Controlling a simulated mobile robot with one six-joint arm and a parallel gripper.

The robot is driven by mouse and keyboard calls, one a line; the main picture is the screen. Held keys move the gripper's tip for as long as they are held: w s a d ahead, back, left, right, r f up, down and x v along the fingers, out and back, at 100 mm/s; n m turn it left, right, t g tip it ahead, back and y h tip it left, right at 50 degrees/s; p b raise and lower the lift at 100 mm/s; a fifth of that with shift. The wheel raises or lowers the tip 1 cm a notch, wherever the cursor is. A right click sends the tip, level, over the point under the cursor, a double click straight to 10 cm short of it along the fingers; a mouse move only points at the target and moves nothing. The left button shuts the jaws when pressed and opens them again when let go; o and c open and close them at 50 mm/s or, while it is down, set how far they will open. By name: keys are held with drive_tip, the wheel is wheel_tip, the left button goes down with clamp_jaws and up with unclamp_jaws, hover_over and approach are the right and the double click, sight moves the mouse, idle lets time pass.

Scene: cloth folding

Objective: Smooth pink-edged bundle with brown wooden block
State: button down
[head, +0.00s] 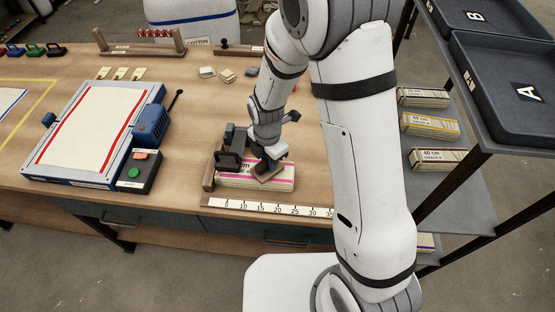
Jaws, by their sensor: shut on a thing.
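The pink-edged bundle (230,179) is a cream stack of folded cloth with a pink stripe and a printed label. It lies on the wooden table behind the ruler, near the front edge. My gripper (271,163) is over the right part of the bundle and is shut on the brown wooden block (266,173). The block is at the bundle's top face; I cannot tell whether it presses on it. My gripper and wrist hide part of the bundle and most of the block's upper side.
A ruler (262,207) runs along the front edge. A dark clamp-like fixture (229,160) stands at the bundle's left. A framed press (92,135) with a button box (139,171) is at left. Shelves with bundles (430,125) and black trays (510,90) stand at right.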

drive_tip(key=shift+w+a, duration=0.1)
drive_tip(key=shift+a, duration=0.35)
drive_tip(key=shift+r+p, duration=2.35)
drive_tip(key=shift+r, duration=1.65)
